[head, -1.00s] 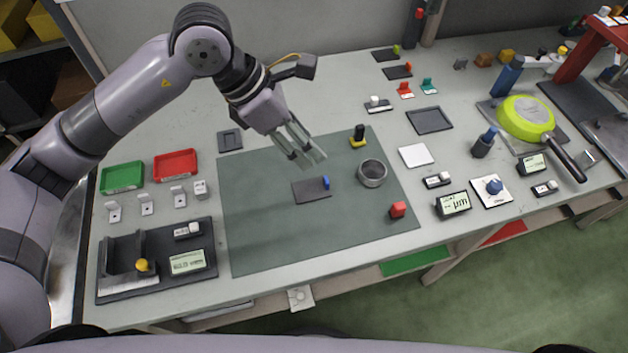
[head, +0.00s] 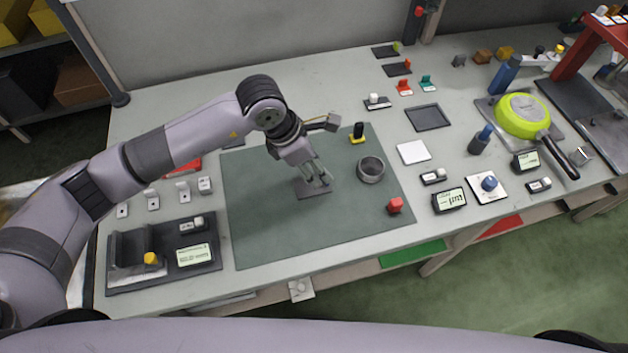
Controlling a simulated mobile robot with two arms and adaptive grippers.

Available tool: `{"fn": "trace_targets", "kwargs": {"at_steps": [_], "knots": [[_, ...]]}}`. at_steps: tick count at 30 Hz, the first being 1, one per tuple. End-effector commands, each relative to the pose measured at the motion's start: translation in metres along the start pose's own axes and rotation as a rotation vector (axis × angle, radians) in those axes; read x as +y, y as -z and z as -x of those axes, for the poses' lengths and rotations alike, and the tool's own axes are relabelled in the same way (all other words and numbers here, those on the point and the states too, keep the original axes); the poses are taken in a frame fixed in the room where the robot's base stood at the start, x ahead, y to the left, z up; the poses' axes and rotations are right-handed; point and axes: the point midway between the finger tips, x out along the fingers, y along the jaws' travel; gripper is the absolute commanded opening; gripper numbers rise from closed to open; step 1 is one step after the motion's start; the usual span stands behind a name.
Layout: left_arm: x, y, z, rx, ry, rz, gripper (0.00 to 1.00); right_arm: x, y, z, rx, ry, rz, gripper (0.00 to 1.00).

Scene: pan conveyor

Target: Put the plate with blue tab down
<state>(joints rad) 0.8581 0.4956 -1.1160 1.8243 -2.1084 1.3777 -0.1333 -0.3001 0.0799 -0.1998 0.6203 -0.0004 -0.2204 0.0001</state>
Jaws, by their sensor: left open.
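A dark grey plate (head: 308,193) lies on the green-grey mat (head: 260,222). Its blue tab is hidden behind my left gripper's fingers in the head view. My left gripper (head: 320,182) is open, with its fingers pointing down over the plate's right part, where the tab was seen. I cannot tell whether the fingers touch the tab. My right gripper is not in view.
A grey ring-shaped cup (head: 371,170) stands right of the plate. A black and yellow piece (head: 358,132) is behind it, and a red block (head: 395,205) is nearer the mat's right edge. The mat's front left is clear.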

Motion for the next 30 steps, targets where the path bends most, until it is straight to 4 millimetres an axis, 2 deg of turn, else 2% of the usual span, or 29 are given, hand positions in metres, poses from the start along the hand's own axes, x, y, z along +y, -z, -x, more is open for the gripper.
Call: {"fn": "trace_targets", "kwargs": {"at_steps": [4, 9, 17, 30], "knots": [[-0.002, -0.002, -0.02, 0.003, 0.006, 0.003, 0.43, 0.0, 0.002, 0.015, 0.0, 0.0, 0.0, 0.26], [-0.001, -0.001, -0.042, 0.001, 0.003, 0.002, 0.43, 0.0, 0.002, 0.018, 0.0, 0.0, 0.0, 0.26], [-0.001, 0.0, -0.046, 0.001, 0.002, 0.0, 0.43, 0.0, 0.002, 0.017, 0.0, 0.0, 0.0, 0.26], [-0.001, 0.0, -0.045, 0.001, 0.002, 0.001, 0.15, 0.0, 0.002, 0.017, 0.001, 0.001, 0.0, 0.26]]}}
